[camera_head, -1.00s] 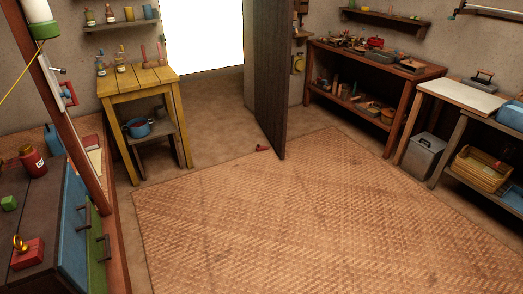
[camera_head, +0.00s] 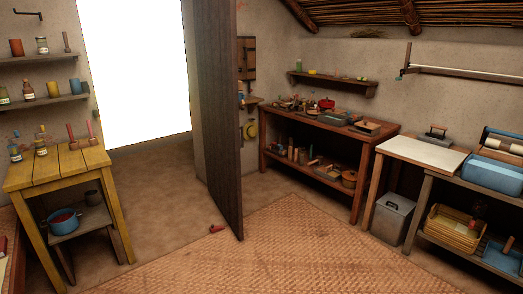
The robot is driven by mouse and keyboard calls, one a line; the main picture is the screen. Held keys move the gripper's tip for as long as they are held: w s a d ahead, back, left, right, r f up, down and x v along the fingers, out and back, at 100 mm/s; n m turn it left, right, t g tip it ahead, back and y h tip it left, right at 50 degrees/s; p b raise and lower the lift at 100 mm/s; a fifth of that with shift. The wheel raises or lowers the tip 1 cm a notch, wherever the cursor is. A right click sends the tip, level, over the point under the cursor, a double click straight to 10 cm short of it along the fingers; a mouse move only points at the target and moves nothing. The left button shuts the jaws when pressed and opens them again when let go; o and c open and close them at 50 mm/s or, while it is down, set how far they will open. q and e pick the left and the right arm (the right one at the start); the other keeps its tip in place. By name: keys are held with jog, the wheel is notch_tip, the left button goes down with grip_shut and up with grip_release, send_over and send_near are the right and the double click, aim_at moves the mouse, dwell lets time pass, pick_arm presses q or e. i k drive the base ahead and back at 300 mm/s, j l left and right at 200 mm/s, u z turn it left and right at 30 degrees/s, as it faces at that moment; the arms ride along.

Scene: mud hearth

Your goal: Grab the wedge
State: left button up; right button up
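A small red wedge (camera_head: 217,229) lies on the floor at the foot of the open dark door (camera_head: 220,120), just left of the door's lower free corner. It looks close to or against the door's bottom edge; I cannot tell if it touches. Neither of my grippers is in view.
A yellow table (camera_head: 60,168) with bottles stands left of the bright doorway (camera_head: 135,75). A brown workbench (camera_head: 325,140) with tools, a grey bin (camera_head: 392,217) and a shelf rack (camera_head: 470,215) line the right. The woven mat (camera_head: 270,255) and floor before the door are clear.

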aim_at(214, 229)
jog(key=i+u, duration=0.1)
jog(key=i, duration=1.3)
jog(key=i+l+u, duration=0.1)
jog(key=i, duration=1.3)
jog(key=l, duration=0.1)
